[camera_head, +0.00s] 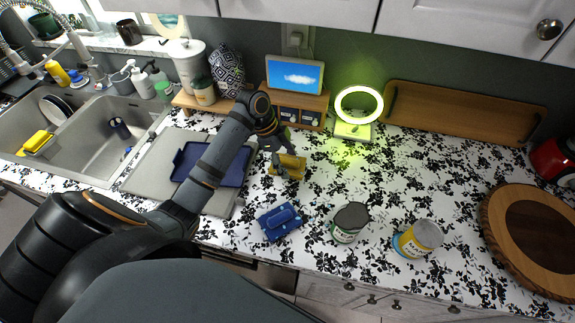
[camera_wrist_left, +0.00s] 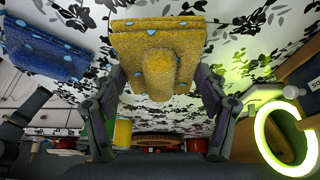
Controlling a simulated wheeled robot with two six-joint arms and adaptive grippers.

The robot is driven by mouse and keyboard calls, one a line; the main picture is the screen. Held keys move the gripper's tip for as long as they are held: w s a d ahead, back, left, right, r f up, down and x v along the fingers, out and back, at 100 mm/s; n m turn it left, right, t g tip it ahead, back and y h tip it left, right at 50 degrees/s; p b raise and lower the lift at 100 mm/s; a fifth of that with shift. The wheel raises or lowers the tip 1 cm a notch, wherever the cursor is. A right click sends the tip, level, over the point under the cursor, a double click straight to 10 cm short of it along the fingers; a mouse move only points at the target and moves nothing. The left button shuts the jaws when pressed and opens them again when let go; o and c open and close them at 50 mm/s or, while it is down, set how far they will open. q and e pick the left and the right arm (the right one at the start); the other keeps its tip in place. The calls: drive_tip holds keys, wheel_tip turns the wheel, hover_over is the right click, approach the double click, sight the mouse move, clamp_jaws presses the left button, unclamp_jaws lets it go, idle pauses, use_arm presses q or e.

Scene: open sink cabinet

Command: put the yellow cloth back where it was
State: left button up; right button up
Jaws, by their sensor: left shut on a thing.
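The yellow cloth (camera_head: 290,166) is folded and has blue spots. It is at my left gripper (camera_head: 279,154), over the patterned counter to the right of the grey mat. In the left wrist view the cloth (camera_wrist_left: 157,38) bulges between the two fingers of my left gripper (camera_wrist_left: 162,85), which is shut on it. Whether its underside touches the counter is unclear. A blue folded cloth (camera_head: 280,221) lies on the counter nearer the front edge. It also shows in the left wrist view (camera_wrist_left: 42,60). My right gripper is not in view.
A ring light (camera_head: 359,104) glows green behind and right of the cloth. A wooden shelf (camera_head: 302,105) carries a small screen (camera_head: 295,75). A dark can (camera_head: 350,222) and a yellow-labelled can (camera_head: 418,240) stand at front right. A blue tray (camera_head: 230,168) lies on the grey mat (camera_head: 150,172).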

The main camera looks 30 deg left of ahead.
sight(288, 168)
use_arm(q)
drive_tip(key=shift+w+f, duration=0.15)
drive_tip(key=shift+f, duration=0.05)
wheel_tip(288, 168, down, 2)
drive_tip(key=shift+a+f+p, duration=0.1)
drive_tip(key=shift+f+p, duration=0.1)
drive_tip(key=shift+p, duration=0.6)
drive_tip(key=shift+w+f, duration=0.1)
drive_tip(key=shift+f, duration=0.4)
drive_tip(key=shift+f, duration=0.2)
drive_tip(key=o, duration=1)
